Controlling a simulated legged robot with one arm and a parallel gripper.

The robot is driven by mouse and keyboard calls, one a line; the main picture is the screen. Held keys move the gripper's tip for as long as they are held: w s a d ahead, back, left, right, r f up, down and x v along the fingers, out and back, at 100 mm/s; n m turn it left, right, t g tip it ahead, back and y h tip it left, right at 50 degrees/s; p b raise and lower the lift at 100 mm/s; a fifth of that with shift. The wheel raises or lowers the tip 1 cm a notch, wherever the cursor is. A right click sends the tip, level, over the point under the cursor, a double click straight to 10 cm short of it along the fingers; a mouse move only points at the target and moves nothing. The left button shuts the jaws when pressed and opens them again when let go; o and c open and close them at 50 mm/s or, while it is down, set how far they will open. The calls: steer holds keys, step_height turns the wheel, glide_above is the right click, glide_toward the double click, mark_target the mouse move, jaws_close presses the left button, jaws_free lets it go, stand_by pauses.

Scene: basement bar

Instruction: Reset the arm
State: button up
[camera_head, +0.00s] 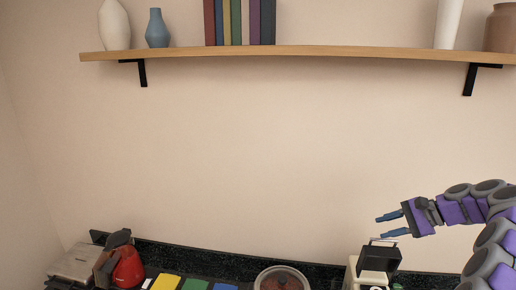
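My gripper (384,228) is at the right in the head view, at the end of my purple and grey arm. Its two blue fingers point left and stand apart, with nothing visible between them. The arm is bent and comes in from the right edge. In the picture, the gripper is just above a cream and black appliance (379,260) with a thin raised handle. The lower finger is close to that handle; I cannot tell whether they touch.
A dark counter (230,256) runs along the bottom, with a red kettle (127,268), a silver box-shaped appliance (76,264), coloured flat items (166,282) and a round pot (281,279). A wooden shelf (300,51) with vases and books hangs above. The wall between is bare.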

steer(key=s+a+f+n+g+h+b, duration=0.1)
steer(key=s+a+f+n+g+b, duration=0.2)
steer(key=a, duration=0.6)
steer(key=s+a+f+n+g+b, duration=0.1)
steer(key=s+a+f+n+b, duration=0.1)
steer(key=s+a, duration=0.5)
steer(key=s+a+f+n+g+h+b, duration=0.1)
steer(key=s+a+f+n+b, duration=0.15)
steer(key=a, duration=0.75)
steer(key=s+a+f+n+g+h+b, duration=0.1)
steer(key=s+a+f+n+h+b, duration=0.15)
steer(key=s+f, duration=0.4)
steer(key=s+a+f+n+g+h+b, duration=0.1)
steer(key=s+a+f+b, duration=0.15)
steer(key=s, duration=0.65)
steer(key=s+d+f+n+h+b, duration=0.1)
steer(key=s+d+f+h+b, duration=0.1)
steer(key=s+f, duration=0.3)
steer(key=s+d+f+n+h+b, duration=0.1)
steer(key=s+d+f+n+b, duration=0.1)
steer(key=s+f, duration=0.3)
steer(key=s, duration=0.3)
steer(key=shift+h+b, duration=0.35)
steer(key=shift+b, duration=0.05)
